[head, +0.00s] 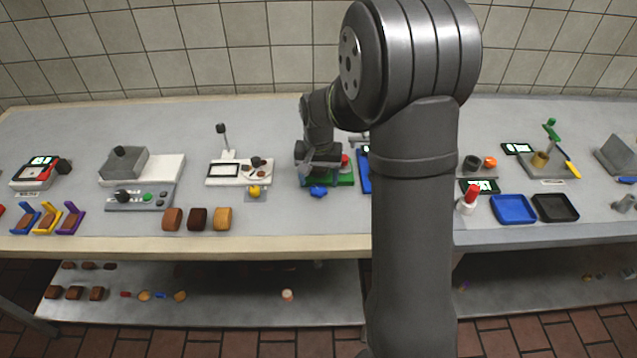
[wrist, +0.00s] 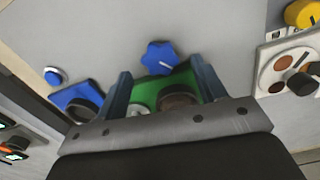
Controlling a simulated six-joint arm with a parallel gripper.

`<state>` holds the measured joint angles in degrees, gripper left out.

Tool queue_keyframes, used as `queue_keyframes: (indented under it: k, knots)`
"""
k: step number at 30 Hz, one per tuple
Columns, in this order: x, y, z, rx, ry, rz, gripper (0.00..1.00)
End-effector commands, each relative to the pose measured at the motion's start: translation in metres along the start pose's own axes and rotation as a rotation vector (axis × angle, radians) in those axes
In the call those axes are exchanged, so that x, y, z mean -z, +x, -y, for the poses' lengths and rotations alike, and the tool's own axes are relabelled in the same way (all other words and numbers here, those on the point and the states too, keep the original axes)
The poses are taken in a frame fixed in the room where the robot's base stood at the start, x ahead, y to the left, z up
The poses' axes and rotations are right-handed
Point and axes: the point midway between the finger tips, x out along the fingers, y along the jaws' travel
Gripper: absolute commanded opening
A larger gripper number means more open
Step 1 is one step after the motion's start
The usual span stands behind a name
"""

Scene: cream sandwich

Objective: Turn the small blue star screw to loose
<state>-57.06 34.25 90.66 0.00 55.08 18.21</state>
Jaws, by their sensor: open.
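The small blue star screw (wrist: 160,57) shows in the wrist view at the edge of a green fixture (wrist: 150,90). A pale line marks its top and points to the right, slightly down. It also shows in the head view (head: 318,191) at the front of the green fixture (head: 345,181). My gripper (wrist: 161,70) is open and points down over the fixture. In the wrist view the star lies between the lines of its two fingers, just past the tips; contact cannot be told. The fingers hide part of the fixture.
A yellow knob (wrist: 303,13) and a white panel with discs (wrist: 292,66) lie right. Bare grey bench surrounds the star's far side.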

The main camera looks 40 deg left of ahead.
Motion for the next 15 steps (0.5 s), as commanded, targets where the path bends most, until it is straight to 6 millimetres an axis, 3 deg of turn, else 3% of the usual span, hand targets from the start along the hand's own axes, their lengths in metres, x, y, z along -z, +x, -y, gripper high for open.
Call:
queue_keyframes:
  k: [6, 15]
  knots:
    - [0.000, 0.021, 0.000, -0.001, 0.000, 0.002, 0.64]
    - [0.000, 0.023, 0.000, 0.000, 0.000, 0.000, 0.64]
